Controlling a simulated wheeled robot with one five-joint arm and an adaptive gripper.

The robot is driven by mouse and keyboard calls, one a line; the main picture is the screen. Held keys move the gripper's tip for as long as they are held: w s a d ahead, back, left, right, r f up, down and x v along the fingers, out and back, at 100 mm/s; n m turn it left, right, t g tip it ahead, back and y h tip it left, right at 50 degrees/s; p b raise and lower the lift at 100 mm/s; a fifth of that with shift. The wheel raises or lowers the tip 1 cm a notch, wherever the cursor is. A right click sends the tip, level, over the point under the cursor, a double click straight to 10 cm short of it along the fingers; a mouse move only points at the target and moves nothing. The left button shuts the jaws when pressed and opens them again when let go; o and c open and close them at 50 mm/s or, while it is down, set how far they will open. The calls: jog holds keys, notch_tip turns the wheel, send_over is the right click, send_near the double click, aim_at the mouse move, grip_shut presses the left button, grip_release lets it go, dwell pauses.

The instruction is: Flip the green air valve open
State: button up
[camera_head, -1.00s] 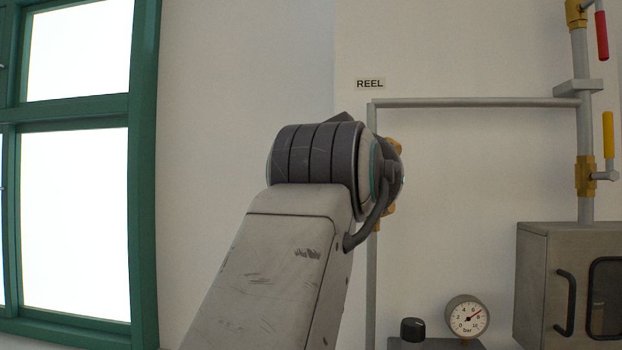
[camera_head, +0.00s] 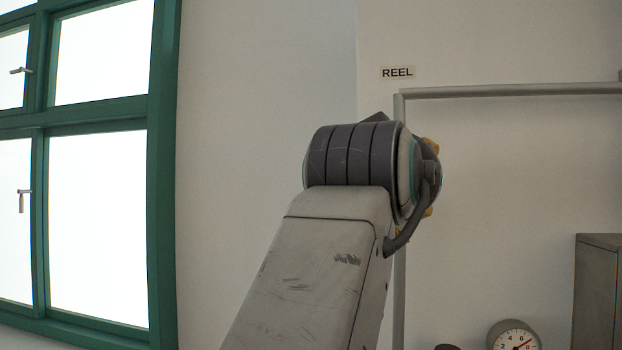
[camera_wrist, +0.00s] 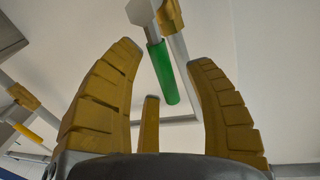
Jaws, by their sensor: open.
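The green air valve handle (camera_wrist: 163,72) shows in the wrist view, hanging from a grey stem beside a brass valve body (camera_wrist: 170,15). My gripper (camera_wrist: 165,55) is open, with its yellow fingers on either side of the handle in the picture. I see no finger touching the handle, and I cannot tell how deep it lies between them. In the head view my arm hides the green handle, and only small yellow-brass bits show past the arm's end.
A pressure gauge (camera_head: 514,338) and a metal cabinet (camera_head: 597,290) stand at lower right. A green-framed window (camera_head: 163,200) is at left. The wrist view shows another brass fitting (camera_wrist: 22,97) with a yellow handle (camera_wrist: 28,132).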

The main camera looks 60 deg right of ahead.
jog(key=shift+o, duration=0.3)
grip_shut()
jog(key=shift+w+f+n, duration=0.1)
jog(key=shift+n, duration=0.2)
jog(key=shift+w+a+n, duration=0.1)
jog(key=shift+w+n, duration=0.2)
jog(key=shift+n, duration=0.1)
jog(key=shift+c, duration=0.3)
grip_release()
